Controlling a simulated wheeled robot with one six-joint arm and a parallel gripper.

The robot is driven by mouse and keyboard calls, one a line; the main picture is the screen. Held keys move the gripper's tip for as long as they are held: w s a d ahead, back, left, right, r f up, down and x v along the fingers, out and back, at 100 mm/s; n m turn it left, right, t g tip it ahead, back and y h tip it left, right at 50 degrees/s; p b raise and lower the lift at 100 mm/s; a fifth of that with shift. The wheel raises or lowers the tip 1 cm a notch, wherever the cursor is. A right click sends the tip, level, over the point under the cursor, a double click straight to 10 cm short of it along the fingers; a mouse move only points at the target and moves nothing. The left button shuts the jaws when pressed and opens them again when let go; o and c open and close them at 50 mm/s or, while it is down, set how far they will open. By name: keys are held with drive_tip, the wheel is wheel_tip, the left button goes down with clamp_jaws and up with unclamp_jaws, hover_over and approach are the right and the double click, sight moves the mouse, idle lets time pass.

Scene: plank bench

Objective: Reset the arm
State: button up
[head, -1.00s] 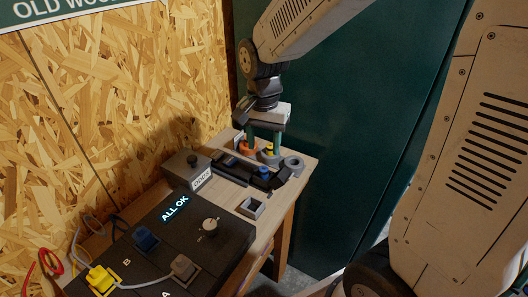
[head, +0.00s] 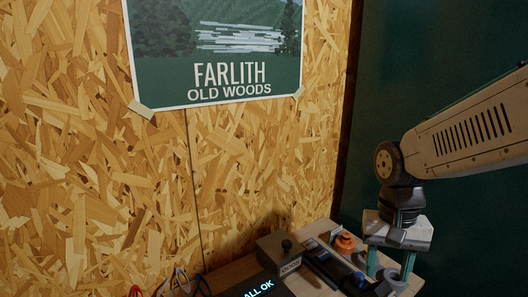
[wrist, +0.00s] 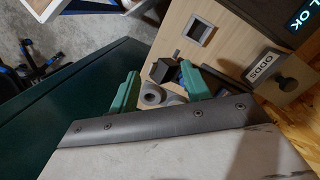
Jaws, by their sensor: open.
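My gripper (head: 390,264) hangs from my arm at the lower right of the head view, over the far end of the plank bench (head: 232,276). In the wrist view its two green fingers (wrist: 158,94) stand apart with nothing held between them.
An orange piece (head: 344,242) sits close behind the fingers. A dark panel (head: 262,288) reads ALL OK. A chipboard wall (head: 250,160) with a poster and a dark green surface (head: 365,110) bound the bench.

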drive_tip(key=s+d+r+n+t, duration=0.1)
drive_tip(key=s+r, duration=0.2)
drive_tip(key=s, duration=0.3)
drive_tip(key=s+d+r+n+t, duration=0.1)
drive_tip(key=s+r+n, duration=0.1)
drive_tip(key=s+r, duration=0.2)
drive_tip(key=shift+s+d+n+t, duration=0.15)
drive_tip(key=shift+s+n+t, duration=0.15)
drive_tip(key=shift+s, duration=1.4)
